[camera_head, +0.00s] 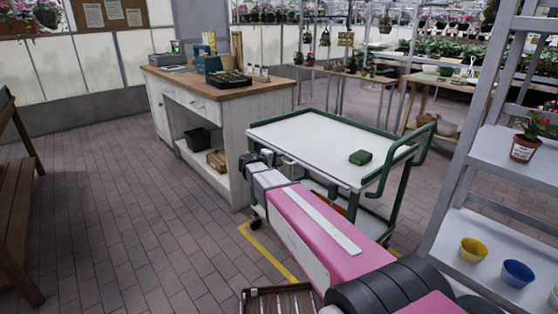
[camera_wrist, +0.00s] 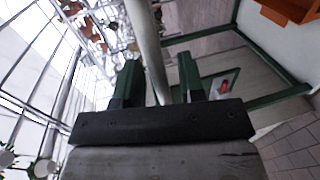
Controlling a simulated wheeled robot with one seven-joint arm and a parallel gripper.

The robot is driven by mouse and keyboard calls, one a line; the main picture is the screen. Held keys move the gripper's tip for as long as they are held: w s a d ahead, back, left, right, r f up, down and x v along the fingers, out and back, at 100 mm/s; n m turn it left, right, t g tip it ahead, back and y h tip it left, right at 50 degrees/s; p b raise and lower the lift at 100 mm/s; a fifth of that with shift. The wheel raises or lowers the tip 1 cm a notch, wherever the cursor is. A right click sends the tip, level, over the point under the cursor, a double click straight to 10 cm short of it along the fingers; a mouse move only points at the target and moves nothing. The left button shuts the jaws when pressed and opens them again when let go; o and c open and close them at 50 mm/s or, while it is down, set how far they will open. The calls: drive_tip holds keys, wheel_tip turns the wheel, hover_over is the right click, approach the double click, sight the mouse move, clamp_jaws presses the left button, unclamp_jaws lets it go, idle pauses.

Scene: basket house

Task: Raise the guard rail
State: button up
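The cart (camera_head: 310,140) has a white top and a green tubular frame, with a tall green handle at its right end. A light grey metal bar (camera_wrist: 147,45), which may be the guard rail, crosses the wrist view between my fingers. I cannot tell whether it is raised or lowered. My gripper (camera_head: 262,157) is at the cart's near left side. In the wrist view its two dark green fingers (camera_wrist: 158,80) stand apart with gaps beside the bar. Green frame tubes (camera_wrist: 275,97) show at right. My arm hides part of the cart's near side.
A wooden-topped counter (camera_head: 215,85) stands behind left. A grey shelf rack (camera_head: 500,190) with pots is at right, and a slatted wooden crate (camera_head: 278,299) is at the bottom.

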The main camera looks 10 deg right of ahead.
clamp_jaws()
drive_tip(key=shift+r, duration=4.05)
unclamp_jaws()
drive_tip(key=shift+a, duration=0.1)
drive_tip(key=v, duration=1)
drive_tip(key=shift+s+a, duration=0.2)
drive_tip(key=shift+s, duration=0.05)
